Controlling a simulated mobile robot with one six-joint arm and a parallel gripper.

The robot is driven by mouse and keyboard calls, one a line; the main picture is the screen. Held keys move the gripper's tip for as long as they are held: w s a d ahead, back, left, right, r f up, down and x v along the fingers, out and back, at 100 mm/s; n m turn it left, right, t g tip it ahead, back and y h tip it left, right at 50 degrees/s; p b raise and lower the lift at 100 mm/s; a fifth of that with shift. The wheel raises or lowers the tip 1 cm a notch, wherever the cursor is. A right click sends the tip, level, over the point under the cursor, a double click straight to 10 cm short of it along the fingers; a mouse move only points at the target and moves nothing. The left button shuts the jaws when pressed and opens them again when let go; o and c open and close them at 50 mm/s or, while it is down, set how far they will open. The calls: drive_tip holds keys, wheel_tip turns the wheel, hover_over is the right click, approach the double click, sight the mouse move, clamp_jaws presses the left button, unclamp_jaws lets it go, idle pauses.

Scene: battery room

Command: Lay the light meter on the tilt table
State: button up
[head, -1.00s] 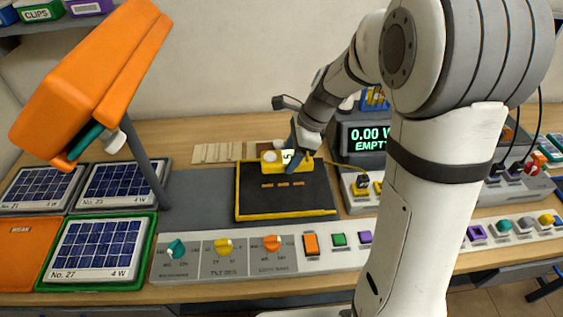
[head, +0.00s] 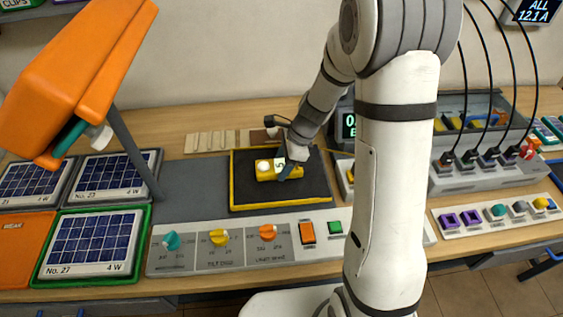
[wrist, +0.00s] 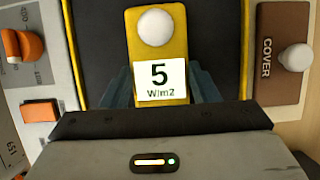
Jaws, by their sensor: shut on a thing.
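The light meter (head: 266,171) is a yellow block with a white dome and a white display. In the wrist view the light meter (wrist: 159,50) reads 5 W/m2. The tilt table (head: 240,199) is a dark plate with a yellow rim at the middle of the bench. My gripper (head: 288,170) is shut on the light meter, with the blue-grey fingers (wrist: 122,88) on both its sides. The meter is over the dark plate. I cannot tell whether it touches the plate. My arm hides part of the bench to the right of the tilt table.
An orange lamp head (head: 85,70) leans over the left side. Solar panels (head: 90,243) lie below it. A knob panel (head: 215,252) runs along the front. A brown cover with a white knob (wrist: 293,58) lies beside the table. Grey bench (head: 190,195) is bare left of the table.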

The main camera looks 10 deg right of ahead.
drive_tip(key=shift+s, duration=0.1)
drive_tip(key=o, duration=1.1)
drive_tip(key=shift+c, duration=0.2)
drive_tip(key=v, duration=1.2)
drive_tip(key=s+d+r+n+t+h, duration=0.1)
drive_tip(key=s+d+r+n+h, duration=0.1)
drive_tip(key=s+n, duration=0.7)
drive_tip(key=s+d+r+n+t+h, duration=0.2)
drive_tip(key=s+r+n, duration=0.2)
drive_tip(key=s+n, duration=0.5)
drive_tip(key=shift+s+r+b, duration=0.4)
drive_tip(key=shift+s, duration=0.05)
